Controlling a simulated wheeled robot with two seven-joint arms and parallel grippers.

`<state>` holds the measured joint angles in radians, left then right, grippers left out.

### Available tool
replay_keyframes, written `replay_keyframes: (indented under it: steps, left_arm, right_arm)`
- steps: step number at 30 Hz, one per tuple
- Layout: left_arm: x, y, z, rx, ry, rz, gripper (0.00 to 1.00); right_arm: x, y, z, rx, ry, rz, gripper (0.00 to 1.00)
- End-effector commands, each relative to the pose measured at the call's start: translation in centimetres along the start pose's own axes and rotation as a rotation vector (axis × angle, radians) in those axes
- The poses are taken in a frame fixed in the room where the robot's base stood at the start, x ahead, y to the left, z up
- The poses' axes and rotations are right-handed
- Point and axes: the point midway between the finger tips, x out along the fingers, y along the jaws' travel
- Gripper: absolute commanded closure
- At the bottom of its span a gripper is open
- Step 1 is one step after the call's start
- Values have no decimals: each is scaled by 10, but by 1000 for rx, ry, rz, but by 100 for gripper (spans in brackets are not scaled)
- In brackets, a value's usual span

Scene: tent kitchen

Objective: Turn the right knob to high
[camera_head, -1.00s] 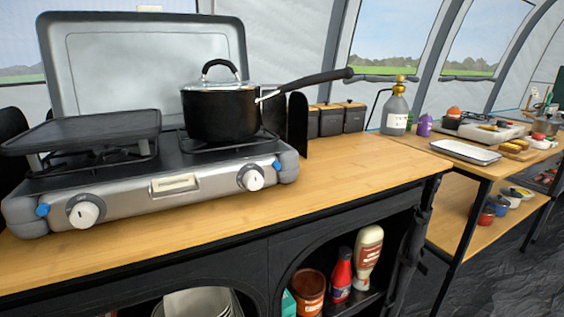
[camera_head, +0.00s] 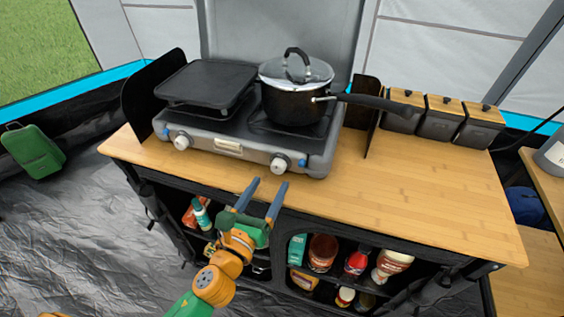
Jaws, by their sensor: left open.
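The right knob (camera_head: 279,164) is a pale round knob on the front panel of the grey two-burner camp stove (camera_head: 310,165). The left knob (camera_head: 181,142) is at the other end of the panel. A black pot with a glass lid (camera_head: 292,105) stands on the right burner, its handle pointing right. A flat griddle (camera_head: 205,84) covers the left burner. My left gripper (camera_head: 265,187) is open and empty, its two fingers pointing up toward the stove's front, just below and left of the right knob and apart from it. My right gripper is not in view.
The wooden counter (camera_head: 430,190) has free room right of the stove. Black boxes with wooden lids (camera_head: 440,118) stand at its back. Shelves below hold bottles and jars, such as a red bottle (camera_head: 357,262). A green bag (camera_head: 33,148) lies on the floor at left.

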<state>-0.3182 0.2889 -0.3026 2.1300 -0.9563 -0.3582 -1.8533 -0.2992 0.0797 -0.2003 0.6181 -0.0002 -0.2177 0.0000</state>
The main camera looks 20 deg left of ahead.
Motion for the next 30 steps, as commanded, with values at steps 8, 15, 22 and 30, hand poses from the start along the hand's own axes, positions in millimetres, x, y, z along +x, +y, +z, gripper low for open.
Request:
replay_keyframes:
  steps: [8,15,22,30]
  left_arm:
    - [48,0,1,-3,0,2,28]
    - [52,0,0,-4,2,2,28]
    - [52,0,0,-5,2,2,80]
    - [52,0,0,-11,2,2,100]
  right_arm:
    - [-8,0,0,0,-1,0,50]
    - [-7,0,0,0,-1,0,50]
    - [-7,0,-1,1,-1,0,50]
    - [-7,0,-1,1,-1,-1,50]
